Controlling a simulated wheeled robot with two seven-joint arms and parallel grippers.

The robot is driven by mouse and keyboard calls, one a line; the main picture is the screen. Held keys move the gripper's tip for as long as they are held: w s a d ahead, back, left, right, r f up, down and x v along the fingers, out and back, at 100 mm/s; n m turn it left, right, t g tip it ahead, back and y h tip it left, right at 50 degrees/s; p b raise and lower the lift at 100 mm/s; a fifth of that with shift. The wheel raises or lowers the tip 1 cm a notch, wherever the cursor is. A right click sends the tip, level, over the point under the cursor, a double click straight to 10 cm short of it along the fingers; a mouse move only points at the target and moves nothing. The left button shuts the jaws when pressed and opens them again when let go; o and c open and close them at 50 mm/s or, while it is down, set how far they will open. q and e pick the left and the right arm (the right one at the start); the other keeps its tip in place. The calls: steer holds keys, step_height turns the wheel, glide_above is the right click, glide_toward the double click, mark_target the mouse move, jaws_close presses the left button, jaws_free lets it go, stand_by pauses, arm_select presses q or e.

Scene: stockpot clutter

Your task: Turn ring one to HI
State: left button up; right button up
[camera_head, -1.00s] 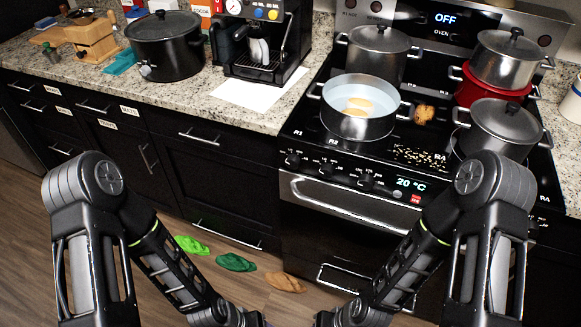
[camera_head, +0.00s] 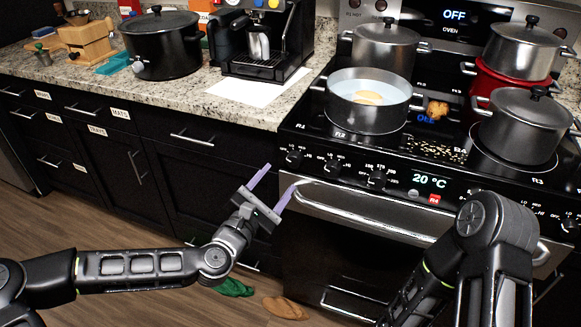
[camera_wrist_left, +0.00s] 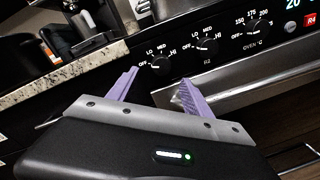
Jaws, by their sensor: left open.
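The stove's front panel has several black knobs marked OFF, LO, MED, HI. The leftmost knob (camera_head: 293,157), below the R1 mark on the cooktop, also shows in the left wrist view (camera_wrist_left: 160,65). Its pointer is too small to read. The R2 knob (camera_head: 332,166) is to its right, and the oven °C knob (camera_head: 377,180) is beyond that. My left gripper (camera_head: 277,181) is open and empty, in front of and below the leftmost knob, apart from it. In the left wrist view its purple fingers (camera_wrist_left: 158,78) spread just below that knob. My right gripper is out of view.
The oven handle (camera_head: 370,210) juts out below the knobs. A pot with food in liquid (camera_head: 370,118) stands on the front left ring; other pots stand behind and to the right. The counter (camera_head: 268,115) edge is left of the stove. My right arm is at lower right.

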mark_target(293, 162)
arm_select(q)
steer(key=shift+d, duration=0.1)
steer(key=shift+x, duration=3.9)
jaws_close()
